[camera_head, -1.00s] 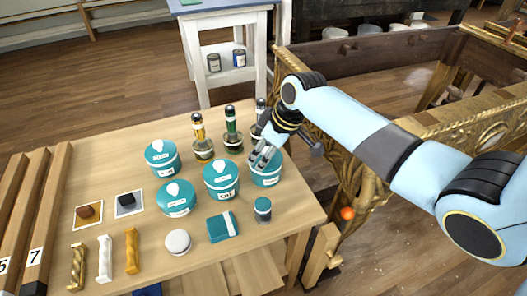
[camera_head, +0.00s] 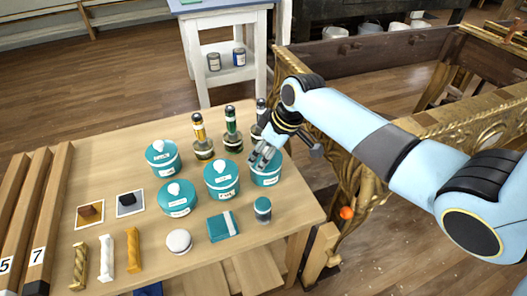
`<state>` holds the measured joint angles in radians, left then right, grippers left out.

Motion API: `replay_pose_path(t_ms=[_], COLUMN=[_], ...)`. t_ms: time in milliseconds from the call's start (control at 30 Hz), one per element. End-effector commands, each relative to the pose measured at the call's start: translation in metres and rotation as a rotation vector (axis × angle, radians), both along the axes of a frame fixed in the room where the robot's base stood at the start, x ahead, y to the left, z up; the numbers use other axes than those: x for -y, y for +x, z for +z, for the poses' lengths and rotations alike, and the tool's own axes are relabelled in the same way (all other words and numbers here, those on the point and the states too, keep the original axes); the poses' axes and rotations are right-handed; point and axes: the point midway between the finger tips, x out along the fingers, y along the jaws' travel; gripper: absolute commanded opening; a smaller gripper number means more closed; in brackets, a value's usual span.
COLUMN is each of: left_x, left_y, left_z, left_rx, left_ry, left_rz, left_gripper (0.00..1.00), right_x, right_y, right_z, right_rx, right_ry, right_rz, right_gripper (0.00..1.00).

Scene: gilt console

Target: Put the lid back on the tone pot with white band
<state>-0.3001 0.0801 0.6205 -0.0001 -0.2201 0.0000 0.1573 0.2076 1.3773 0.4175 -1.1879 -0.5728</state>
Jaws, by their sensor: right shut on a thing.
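Several teal pots with pale labels stand on the wooden table. The right-hand pot (camera_head: 266,178) shows a white band below its top. My right gripper (camera_head: 262,158) is shut at the top of this pot, on what seems to be its lid. The fingers cover the lid's knob, and I cannot tell whether the lid is seated or slightly raised. The front middle pot (camera_head: 222,188) also shows a white band and has its lid with a white knob on. My left gripper is not in view.
Two more lidded teal pots (camera_head: 177,203) (camera_head: 162,162) stand to the left. Dark bottles (camera_head: 232,138) stand close behind. A small teal jar (camera_head: 263,209), a teal cloth-like block (camera_head: 223,227) and a white round piece (camera_head: 179,241) lie in front. A gilt console (camera_head: 365,170) borders the right.

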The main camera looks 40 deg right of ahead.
Motion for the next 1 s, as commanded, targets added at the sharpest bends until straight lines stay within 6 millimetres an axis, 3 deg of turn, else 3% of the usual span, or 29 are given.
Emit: replay_pose_path(t_ms=[1000], left_x=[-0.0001], left_y=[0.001], left_z=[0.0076], left_rx=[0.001], left_ry=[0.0], left_rz=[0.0], left_gripper=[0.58], right_x=[-0.0002], right_y=[0.0002], right_z=[-0.0019], right_rx=[0.001], right_ry=[0.0], right_rz=[0.0], right_gripper=[0.24])
